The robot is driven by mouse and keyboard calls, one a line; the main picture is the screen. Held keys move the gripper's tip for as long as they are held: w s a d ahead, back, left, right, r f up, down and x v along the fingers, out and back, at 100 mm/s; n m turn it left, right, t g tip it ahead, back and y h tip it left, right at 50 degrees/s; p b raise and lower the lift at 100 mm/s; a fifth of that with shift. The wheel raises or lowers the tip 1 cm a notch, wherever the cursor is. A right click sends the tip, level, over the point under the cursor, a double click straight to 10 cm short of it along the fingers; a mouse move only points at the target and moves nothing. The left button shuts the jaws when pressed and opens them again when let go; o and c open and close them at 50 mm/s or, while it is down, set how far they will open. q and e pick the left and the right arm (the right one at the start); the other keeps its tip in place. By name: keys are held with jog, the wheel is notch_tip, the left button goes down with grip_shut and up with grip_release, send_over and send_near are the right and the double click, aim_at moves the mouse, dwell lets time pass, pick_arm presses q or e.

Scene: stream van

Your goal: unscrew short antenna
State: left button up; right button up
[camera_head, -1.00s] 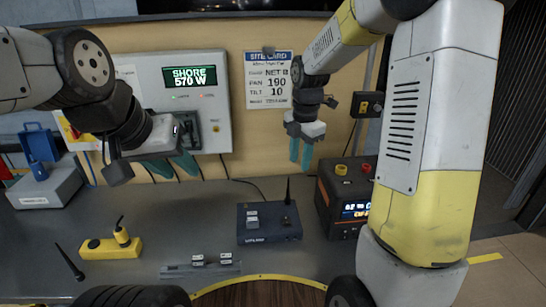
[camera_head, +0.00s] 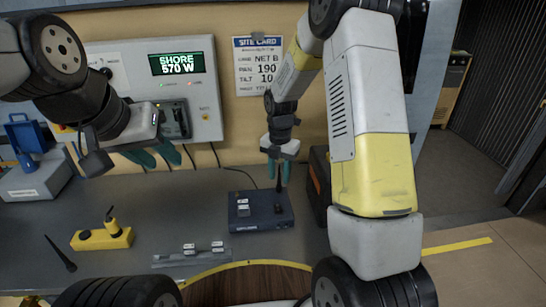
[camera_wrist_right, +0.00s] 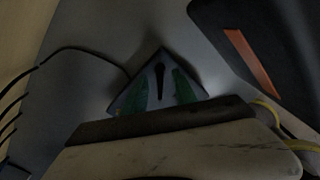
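The short black antenna (camera_head: 279,184) stands upright at the back right of the dark blue box (camera_head: 262,222). My right gripper (camera_head: 276,172) points down over it, with its teal fingers open and apart. In the right wrist view the antenna (camera_wrist_right: 160,80) shows between the two fingers (camera_wrist_right: 162,92), with gaps on both sides. My left gripper (camera_head: 158,158) is open and empty, raised in front of the wall panel.
A yellow device (camera_head: 102,238) and a loose black antenna (camera_head: 62,257) lie at the left of the bench. A grey rack (camera_head: 198,258) with small white-labelled pieces is in front. My right arm partly hides a dark orange-trimmed unit (camera_head: 318,185) beside the box.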

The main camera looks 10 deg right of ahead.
grip_shut()
dwell(1.9)
